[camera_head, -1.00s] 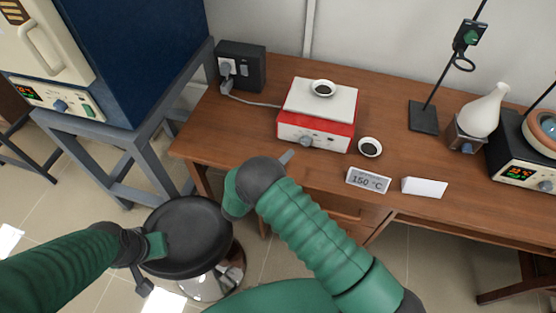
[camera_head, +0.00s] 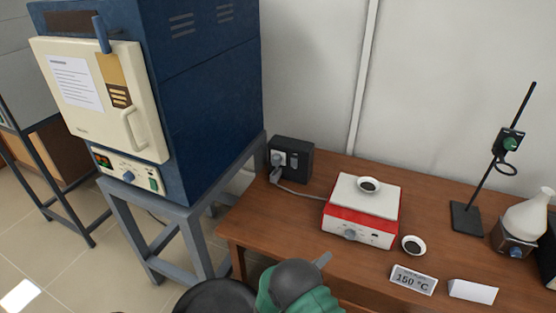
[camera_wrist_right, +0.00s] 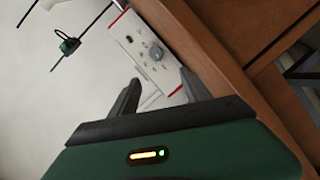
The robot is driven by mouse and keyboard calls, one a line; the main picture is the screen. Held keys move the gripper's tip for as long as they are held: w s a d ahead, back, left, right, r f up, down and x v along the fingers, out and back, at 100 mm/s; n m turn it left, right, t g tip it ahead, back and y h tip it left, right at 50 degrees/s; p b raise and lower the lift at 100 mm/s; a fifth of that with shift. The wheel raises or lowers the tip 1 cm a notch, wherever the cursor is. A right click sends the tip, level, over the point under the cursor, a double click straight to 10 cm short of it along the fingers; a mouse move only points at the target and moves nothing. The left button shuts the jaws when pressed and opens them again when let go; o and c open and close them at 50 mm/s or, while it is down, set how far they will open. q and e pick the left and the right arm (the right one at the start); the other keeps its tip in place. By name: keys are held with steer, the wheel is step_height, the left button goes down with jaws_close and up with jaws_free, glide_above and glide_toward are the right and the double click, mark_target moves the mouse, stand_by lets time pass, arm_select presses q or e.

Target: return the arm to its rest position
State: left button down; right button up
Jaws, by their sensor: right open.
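My right gripper (camera_head: 322,260) shows at the bottom of the head view, in front of the wooden table, with its green and dark grey wrist below it. Only a small grey finger part shows there. In the right wrist view the two dark fingers (camera_wrist_right: 160,88) stand apart with nothing between them. Beyond them is the white and red hotplate (camera_wrist_right: 152,50), tilted in that view. The hotplate also shows in the head view (camera_head: 362,220), with a small dish (camera_head: 368,185) on top. My left gripper is not in view.
A blue furnace with a closed cream door (camera_head: 105,100) stands left on a grey frame. A dark round stool (camera_head: 215,297) is at the bottom. A second dish (camera_head: 413,245), a 150 °C sign (camera_head: 413,280), a white card (camera_head: 473,291) and a clamp stand (camera_head: 467,217) are on the table (camera_head: 290,225).

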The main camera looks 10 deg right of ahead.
steer(key=w+a+r+t+y, duration=0.1)
steer(key=w+a+r+y, duration=0.4)
steer(key=r+y, duration=0.2)
steer(key=s+a+r+g+y, duration=0.25)
steer(key=s+r+y, duration=0.2)
steer(key=s, duration=0.45)
steer(key=s+d+m+g, duration=0.1)
steer(key=s+g, duration=0.1)
steer(key=s, duration=0.8)
steer(key=s+d+r+m+g, duration=0.1)
steer(key=s+d+g, duration=0.1)
steer(key=s, duration=0.7)
steer(key=shift+s+g+y, duration=0.35)
steer(key=shift+g+y, duration=0.1)
steer(key=shift+g, duration=0.2)
steer(key=shift+d+r, duration=0.1)
steer(key=shift+d, duration=0.1)
